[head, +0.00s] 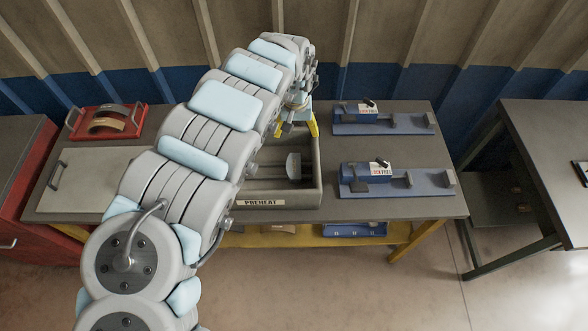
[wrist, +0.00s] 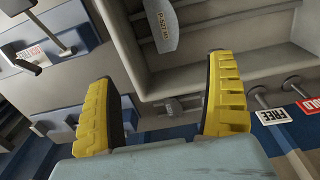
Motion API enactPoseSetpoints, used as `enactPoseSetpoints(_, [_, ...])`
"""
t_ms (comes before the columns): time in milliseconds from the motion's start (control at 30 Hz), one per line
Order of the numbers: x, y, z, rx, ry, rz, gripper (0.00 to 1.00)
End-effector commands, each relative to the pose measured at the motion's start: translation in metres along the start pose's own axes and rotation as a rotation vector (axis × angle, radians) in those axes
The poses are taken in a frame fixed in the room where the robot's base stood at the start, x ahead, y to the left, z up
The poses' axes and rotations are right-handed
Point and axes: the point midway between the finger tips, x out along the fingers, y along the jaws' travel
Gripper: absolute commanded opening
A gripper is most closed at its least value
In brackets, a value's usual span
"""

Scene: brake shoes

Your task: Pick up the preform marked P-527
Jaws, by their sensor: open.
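A grey curved preform (head: 293,166) stands in the PREHEAT tray (head: 262,203) in the head view. In the wrist view the preform (wrist: 161,26) is at the top, partly cut off by the picture edge. Its pale label seems to begin with P-527, but the print is small and tilted. My gripper (head: 298,127) is over the back of the tray, partly hidden by my arm in the head view. In the wrist view my gripper (wrist: 160,70) has its yellow fingers wide apart with nothing between them. The preform lies beyond the fingertips, apart from them.
A red tray (head: 135,133) with brown curved shoes sits at the back left. A pale panel (head: 75,190) lies at left. Two blue fixtures (head: 385,130) (head: 400,191) stand at right. The tray's walls surround the preform. A second bench (head: 550,130) is at far right.

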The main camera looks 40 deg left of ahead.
Motion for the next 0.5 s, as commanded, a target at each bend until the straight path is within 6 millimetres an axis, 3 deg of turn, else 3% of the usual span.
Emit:
enactPoseSetpoints(167, [0.007,-0.009,0.006,-0.007,-0.021,-0.017,0.87])
enactPoseSetpoints(500, [0.044,-0.008,0.007,-0.006,-0.022,-0.014,0.87])
